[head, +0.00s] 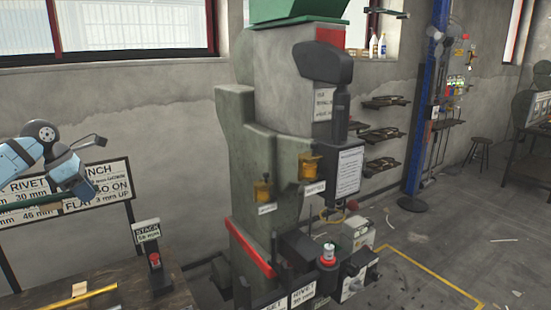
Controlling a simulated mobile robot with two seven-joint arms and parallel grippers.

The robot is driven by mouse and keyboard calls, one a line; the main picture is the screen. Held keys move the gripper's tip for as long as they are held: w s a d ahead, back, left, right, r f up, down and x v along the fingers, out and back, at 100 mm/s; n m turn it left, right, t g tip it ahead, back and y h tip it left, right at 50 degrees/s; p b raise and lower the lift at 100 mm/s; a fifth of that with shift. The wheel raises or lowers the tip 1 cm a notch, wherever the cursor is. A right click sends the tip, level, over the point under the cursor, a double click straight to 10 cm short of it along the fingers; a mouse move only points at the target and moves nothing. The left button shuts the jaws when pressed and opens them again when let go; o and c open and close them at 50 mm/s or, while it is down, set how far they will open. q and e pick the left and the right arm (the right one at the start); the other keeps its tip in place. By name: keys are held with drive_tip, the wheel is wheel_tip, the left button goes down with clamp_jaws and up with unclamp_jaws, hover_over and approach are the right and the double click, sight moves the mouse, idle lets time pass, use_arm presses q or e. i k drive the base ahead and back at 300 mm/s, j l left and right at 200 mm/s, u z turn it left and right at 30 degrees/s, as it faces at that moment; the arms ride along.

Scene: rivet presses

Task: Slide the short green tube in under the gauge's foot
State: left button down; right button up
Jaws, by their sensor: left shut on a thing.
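My left gripper (78,186) is at the left edge, in front of the wall sign, with its pale blue links. It is shut on a thin green tube (20,196), which shows partly beside the gripper and is held in the air above the bench. The tube's far end is hidden by the gripper. I cannot make out the gauge or its foot for certain. My right gripper is not in view.
The bench (60,282) at lower left carries a brass-coloured tube (85,298) and a red-topped dark post (155,261) by a small sign (146,230). A large grey-green press (262,165) fills the middle. Open floor lies at right.

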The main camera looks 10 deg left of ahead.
sight(160, 281)
drive_tip(key=k+l, duration=0.15)
drive_tip(key=l, duration=0.25)
drive_tip(key=k+l, duration=0.1)
drive_tip(key=l, duration=0.25)
drive_tip(key=k+l, duration=0.15)
drive_tip(key=l, duration=0.25)
